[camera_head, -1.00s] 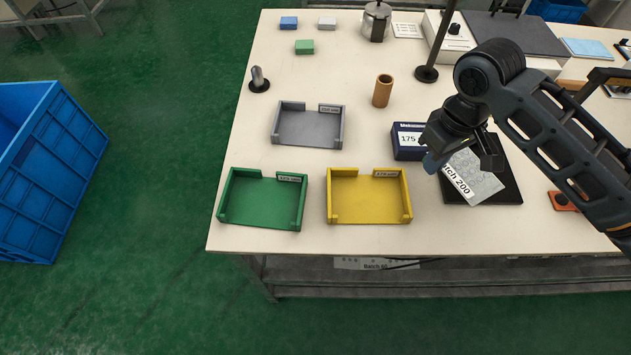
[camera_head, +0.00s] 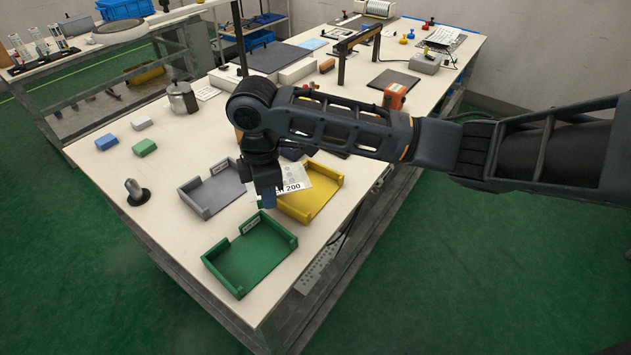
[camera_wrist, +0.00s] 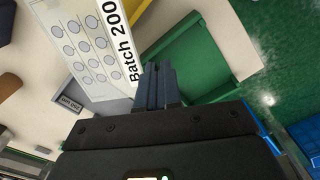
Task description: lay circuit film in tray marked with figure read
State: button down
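The circuit film (camera_head: 312,176) is a pale sheet marked "Batch 200". My gripper (camera_head: 268,202) is shut on its edge and holds it above the tables's trays, partly covering the yellow tray (camera_head: 328,199). The wrist view shows the film (camera_wrist: 86,48) with round key marks, left of my shut fingers (camera_wrist: 158,72). The green tray (camera_head: 250,262) is empty, in front of the gripper; it also shows in the wrist view (camera_wrist: 190,62). The grey tray (camera_head: 207,198) is empty, to the left. The display that showed 175 earlier is hidden behind my arm.
A metal post on a dark base (camera_head: 137,192) stands left of the trays. Blue (camera_head: 106,142), white (camera_head: 141,122) and green (camera_head: 145,147) blocks and a metal pot (camera_head: 182,98) lie further back. An orange device (camera_head: 395,96) stands beyond my arm. The table's front edge is near the green tray.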

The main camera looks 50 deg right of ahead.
aim_at(322, 213)
jog(key=s+d+r+n+b, duration=0.1)
jog(key=s+d+n, duration=0.4)
jog(key=d, duration=0.5)
jog(key=shift+s+d+n, duration=0.3)
jog(key=shift+s+n, duration=0.05)
jog(key=shift+n, duration=0.85)
jog(key=shift+f+b, duration=3.05)
jog(key=shift+f, duration=1.1)
jog(key=shift+f, duration=0.35)
jog(key=c, duration=1.2)
grip_release()
jog(key=shift+c, duration=0.2)
